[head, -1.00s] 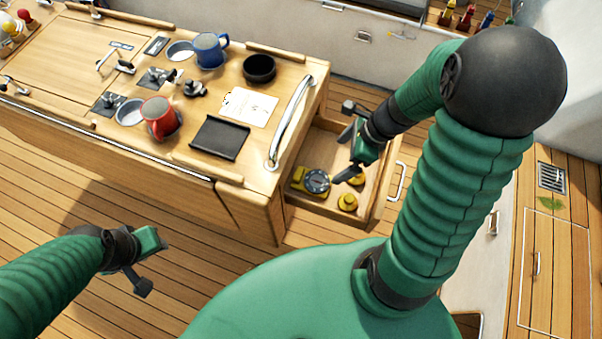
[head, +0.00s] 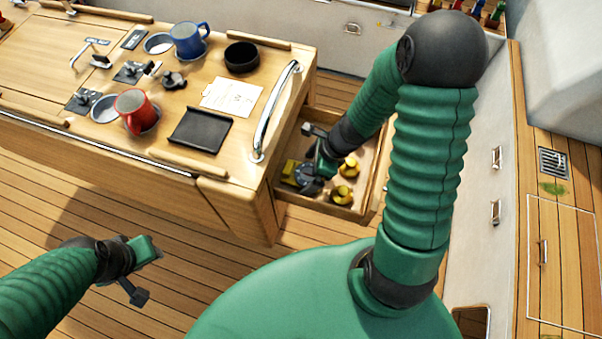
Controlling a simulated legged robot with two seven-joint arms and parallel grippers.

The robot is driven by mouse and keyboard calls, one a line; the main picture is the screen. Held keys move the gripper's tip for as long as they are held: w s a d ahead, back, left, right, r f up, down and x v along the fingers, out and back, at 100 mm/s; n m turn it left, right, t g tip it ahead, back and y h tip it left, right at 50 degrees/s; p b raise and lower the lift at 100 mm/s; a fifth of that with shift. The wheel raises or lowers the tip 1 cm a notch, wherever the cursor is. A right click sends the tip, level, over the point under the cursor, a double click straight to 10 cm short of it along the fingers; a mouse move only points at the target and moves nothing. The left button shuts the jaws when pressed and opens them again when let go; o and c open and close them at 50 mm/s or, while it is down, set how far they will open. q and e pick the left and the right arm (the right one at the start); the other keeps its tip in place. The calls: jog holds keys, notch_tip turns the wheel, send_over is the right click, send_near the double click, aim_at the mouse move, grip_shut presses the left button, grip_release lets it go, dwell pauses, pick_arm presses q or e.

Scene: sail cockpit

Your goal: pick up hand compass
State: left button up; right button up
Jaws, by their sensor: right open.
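The hand compass (head: 291,171), yellow with a dark round dial, lies in the open drawer (head: 330,210) at the end of the wooden cockpit table. My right gripper (head: 314,176) is open and down in the drawer, over the dial side of the compass. It hides part of the compass, and I cannot tell whether the fingers touch it. My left gripper (head: 143,270) hangs over the deck at the lower left, away from the compass; its fingers are too unclear to judge.
Yellow knob-like pieces (head: 342,193) lie beside the compass in the drawer. The table (head: 222,93) holds a red mug (head: 131,108), a blue mug (head: 186,40), a black tray (head: 199,130) and a paper (head: 231,95). A metal rail (head: 272,112) stands near the drawer.

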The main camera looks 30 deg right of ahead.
jog(key=shift+s+a+r, duration=0.1)
jog(key=shift+a, duration=0.15)
jog(key=c, duration=1)
jog(key=shift+d, duration=0.1)
jog(key=c, duration=0.7)
jog(key=shift+c, duration=0.2)
